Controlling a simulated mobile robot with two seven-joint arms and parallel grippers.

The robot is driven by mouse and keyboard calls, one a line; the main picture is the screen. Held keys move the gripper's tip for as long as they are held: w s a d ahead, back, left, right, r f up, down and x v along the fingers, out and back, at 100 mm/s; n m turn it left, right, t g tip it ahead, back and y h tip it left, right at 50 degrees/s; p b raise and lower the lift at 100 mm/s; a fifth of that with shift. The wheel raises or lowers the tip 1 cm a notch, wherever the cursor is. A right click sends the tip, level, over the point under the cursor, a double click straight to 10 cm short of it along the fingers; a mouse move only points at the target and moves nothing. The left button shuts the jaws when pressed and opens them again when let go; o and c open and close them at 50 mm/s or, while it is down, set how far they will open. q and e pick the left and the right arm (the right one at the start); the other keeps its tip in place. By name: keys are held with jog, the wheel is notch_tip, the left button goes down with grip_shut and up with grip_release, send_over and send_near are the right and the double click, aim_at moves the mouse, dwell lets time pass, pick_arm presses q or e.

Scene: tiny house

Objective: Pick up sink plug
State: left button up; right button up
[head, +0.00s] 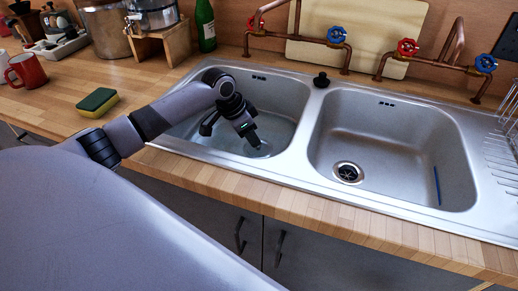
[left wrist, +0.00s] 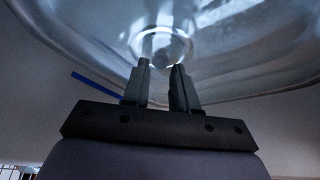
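A round, shiny drain area of the basin shows beyond the fingertips. My right gripper is not in view.
The right basin (head: 390,125) holds a dark drain (head: 348,172) and a blue stick (head: 437,185). Copper taps with red and blue handles (head: 337,35) stand behind the plug. A sponge (head: 97,101) and a red mug (head: 27,70) are on the left counter.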

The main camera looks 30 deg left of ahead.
aim_at(258, 148)
pick_arm(q)
jog(key=shift+x, duration=1.8)
jog(key=shift+w, duration=0.15)
grip_shut()
jog(key=shift+r, duration=0.1)
